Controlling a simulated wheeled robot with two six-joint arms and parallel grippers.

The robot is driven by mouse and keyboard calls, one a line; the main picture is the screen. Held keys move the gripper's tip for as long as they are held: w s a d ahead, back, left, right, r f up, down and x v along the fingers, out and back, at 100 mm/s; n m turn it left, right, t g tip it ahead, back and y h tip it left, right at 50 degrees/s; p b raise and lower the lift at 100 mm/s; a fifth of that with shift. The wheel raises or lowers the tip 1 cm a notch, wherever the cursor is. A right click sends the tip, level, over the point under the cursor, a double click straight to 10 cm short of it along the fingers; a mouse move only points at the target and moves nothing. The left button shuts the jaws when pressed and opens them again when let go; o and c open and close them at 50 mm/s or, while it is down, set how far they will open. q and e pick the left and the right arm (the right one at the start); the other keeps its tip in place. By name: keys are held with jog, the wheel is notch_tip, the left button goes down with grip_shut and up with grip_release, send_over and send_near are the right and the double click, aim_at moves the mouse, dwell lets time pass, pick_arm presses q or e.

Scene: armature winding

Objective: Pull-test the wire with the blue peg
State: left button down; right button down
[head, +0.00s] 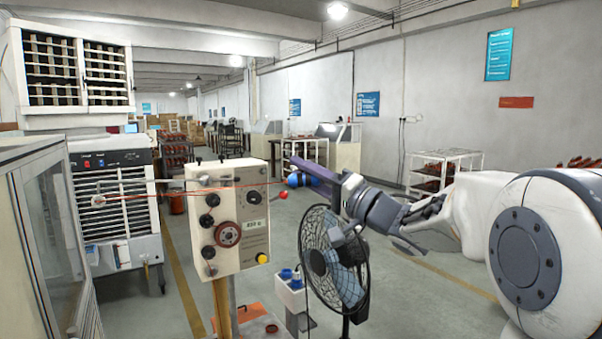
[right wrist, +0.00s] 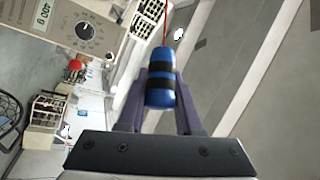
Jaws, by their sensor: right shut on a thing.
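The blue peg (right wrist: 160,78) has black bands and sits between the purple fingers of my right gripper (right wrist: 161,100), which is shut on it. In the head view the peg (head: 298,180) is at the end of my right gripper (head: 312,174), just right of the tester box. The red wire (right wrist: 165,30) runs from the peg's far end. In the head view the wire (head: 150,181) stretches thinly leftward past the box. The cream tester box (head: 228,218) has dials, a yellow button and a small display. My left gripper is not in view.
A black fan (head: 333,258) stands below my right arm. A white box with blue-topped items (head: 290,290) stands left of it. A white cooler (head: 115,200) and a glass-fronted cabinet (head: 50,240) are at the left.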

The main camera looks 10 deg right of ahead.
jog(key=s+d+r+p, duration=0.1)
jog(key=s+d+p, duration=0.1)
jog(key=d, duration=0.9)
jog(key=s+d+r+p, duration=0.1)
jog(key=d+p, duration=0.3)
jog(key=d, duration=0.7)
jog(key=shift+s+d+r, duration=0.15)
jog(key=shift+s+d, duration=0.2)
jog(key=shift+s, duration=0.25)
dwell(1.2)
jog(key=shift+a, duration=0.1)
dwell(0.6)
jog(key=w+a+f, duration=0.1)
jog(key=a, duration=0.8)
jog(key=shift+w+a, duration=0.3)
jog(key=shift+w, duration=0.1)
jog(key=shift+d+f, duration=0.1)
dwell(1.3)
